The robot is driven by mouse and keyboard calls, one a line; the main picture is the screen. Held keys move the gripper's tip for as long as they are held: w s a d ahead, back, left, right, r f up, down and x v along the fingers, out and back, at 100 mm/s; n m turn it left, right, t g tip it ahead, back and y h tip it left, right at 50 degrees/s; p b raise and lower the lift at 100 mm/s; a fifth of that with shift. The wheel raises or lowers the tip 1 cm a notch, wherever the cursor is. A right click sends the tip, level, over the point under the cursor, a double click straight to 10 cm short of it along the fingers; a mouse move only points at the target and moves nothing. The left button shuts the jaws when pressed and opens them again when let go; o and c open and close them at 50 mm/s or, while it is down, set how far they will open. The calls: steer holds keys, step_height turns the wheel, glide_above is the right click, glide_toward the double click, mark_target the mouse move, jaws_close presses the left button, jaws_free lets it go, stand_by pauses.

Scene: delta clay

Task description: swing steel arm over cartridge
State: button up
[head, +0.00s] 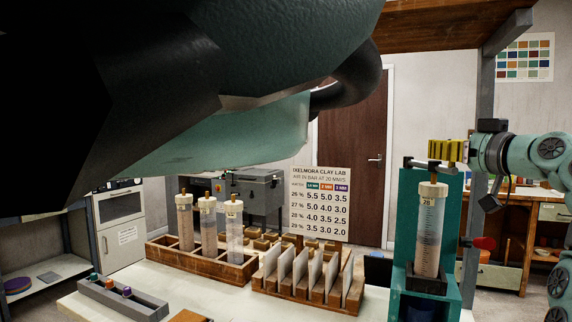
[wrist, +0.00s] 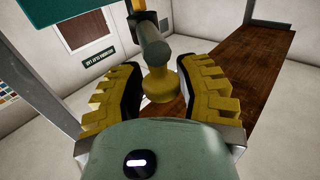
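The cartridge (head: 429,235), a clear tube marked 28 with a pale cap, stands upright in the teal press stand (head: 452,225) at the right of the head view. The steel arm (head: 420,164) is a short bar at the stand's top, just above the cartridge's cap in the picture. In the wrist view the steel arm (wrist: 154,45) ends in a brass knob (wrist: 161,87). My gripper (wrist: 163,88) has its yellow fingers on either side of this knob, with small gaps showing. My gripper also shows in the head view (head: 446,150).
A wooden rack (head: 157,251) with several similar cartridges stands left on the bench, beside a slotted wooden rack (head: 258,280) with pale slabs. A grey strip (head: 122,298) with coloured knobs lies at front left. A pressure chart (head: 320,205) stands behind. A red handle (head: 484,243) juts from the stand.

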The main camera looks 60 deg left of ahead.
steer(key=o, duration=0.3)
steer(key=shift+f, duration=0.2)
steer(key=shift+a, duration=0.1)
steer(key=v, duration=1.2)
steer(key=shift+r, duration=0.15)
